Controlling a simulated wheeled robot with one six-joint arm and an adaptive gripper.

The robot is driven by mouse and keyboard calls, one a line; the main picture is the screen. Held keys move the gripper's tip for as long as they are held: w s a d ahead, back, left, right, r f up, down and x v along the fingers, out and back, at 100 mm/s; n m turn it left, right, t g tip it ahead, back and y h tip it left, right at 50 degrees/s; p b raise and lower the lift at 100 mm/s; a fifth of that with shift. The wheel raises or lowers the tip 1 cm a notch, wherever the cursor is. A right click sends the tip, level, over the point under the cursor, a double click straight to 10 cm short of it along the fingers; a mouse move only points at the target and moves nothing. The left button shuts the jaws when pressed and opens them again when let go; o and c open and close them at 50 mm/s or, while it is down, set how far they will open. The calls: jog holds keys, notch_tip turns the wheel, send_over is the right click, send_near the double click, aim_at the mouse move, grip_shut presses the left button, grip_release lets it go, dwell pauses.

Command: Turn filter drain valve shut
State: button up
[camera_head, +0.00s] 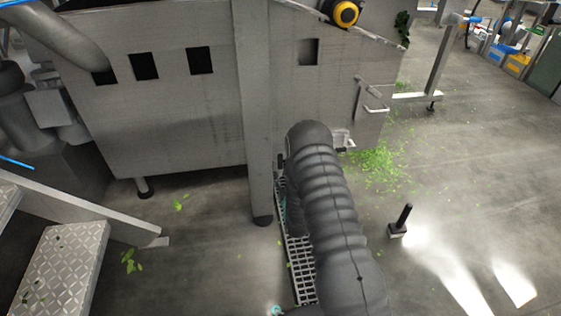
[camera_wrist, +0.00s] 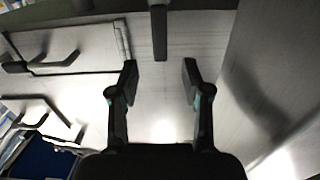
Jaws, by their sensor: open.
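A dark straight bar (camera_wrist: 160,38), which looks like the valve's lever, hangs from the top edge of the wrist view in front of a grey metal panel. My gripper (camera_wrist: 160,77) is open and empty. Its two fingertips lie to either side of the bar's line, and the bar's end shows just above the gap between them. I cannot tell how far the bar is from the fingers in depth. The valve's body is not clearly visible. In the head view my own arm hides the gripper and the bar.
Bent metal handles (camera_wrist: 50,62) stick out left of my gripper. In the head view, the grey machine (camera_head: 185,115) stands ahead, with a floor drain grate (camera_head: 298,262) and scattered greens (camera_head: 372,165) below. A short black post (camera_head: 402,219) stands at right on open floor.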

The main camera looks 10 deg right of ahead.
aim_at(281, 161)
jog(key=w+b, duration=0.1)
jog(key=w, duration=0.8)
jog(key=shift+w, duration=0.25)
grip_shut()
